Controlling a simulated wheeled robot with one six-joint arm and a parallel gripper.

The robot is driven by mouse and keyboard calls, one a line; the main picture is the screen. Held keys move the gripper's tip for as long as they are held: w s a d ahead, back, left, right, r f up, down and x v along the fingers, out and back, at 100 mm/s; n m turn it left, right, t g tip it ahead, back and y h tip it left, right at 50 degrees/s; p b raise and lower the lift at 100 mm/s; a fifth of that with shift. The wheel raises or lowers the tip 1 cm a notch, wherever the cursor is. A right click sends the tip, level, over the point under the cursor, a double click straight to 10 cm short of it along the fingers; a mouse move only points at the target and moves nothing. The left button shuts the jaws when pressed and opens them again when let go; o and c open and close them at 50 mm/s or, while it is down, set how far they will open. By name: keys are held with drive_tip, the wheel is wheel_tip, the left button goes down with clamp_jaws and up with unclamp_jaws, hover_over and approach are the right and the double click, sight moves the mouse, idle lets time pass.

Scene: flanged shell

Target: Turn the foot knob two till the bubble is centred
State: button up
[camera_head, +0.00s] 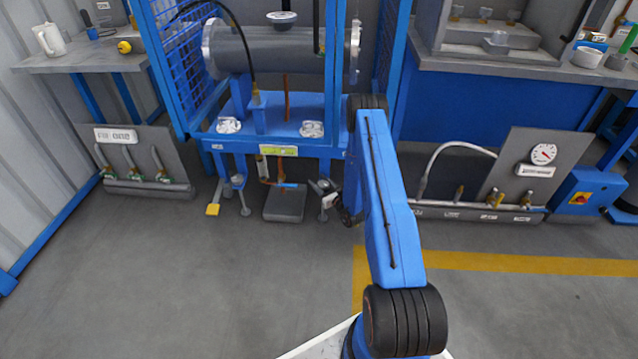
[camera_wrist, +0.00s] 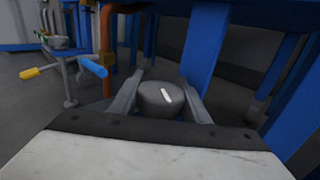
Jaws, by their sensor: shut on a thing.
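My gripper (camera_head: 328,190) is at the right-hand foot under the blue frame (camera_head: 265,143) in the head view. In the wrist view my gripper (camera_wrist: 162,88) is shut on a round grey foot knob (camera_wrist: 158,98), with one finger on each side of it. A white line on the knob's top slants down to the right. No number shows on the knob. Another foot (camera_head: 240,190) stands to the left. A small yellow-green plate (camera_head: 278,151) is on the frame's front; I cannot make out a bubble there or elsewhere.
A pipe with a blue lever (camera_head: 285,185) and a grey block (camera_head: 285,204) are just left of my gripper. A yellow-ended lever (camera_head: 213,209) sticks out farther left. A blue post (camera_wrist: 203,45) rises close behind the knob. The floor in front is clear.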

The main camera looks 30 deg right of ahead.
drive_tip(key=o, duration=1)
drive_tip(key=shift+o, duration=0.2)
drive_tip(key=s+d, duration=0.1)
drive_tip(key=s, duration=1.6)
drive_tip(key=shift+s+d, duration=0.2)
drive_tip(key=shift+d, duration=0.15)
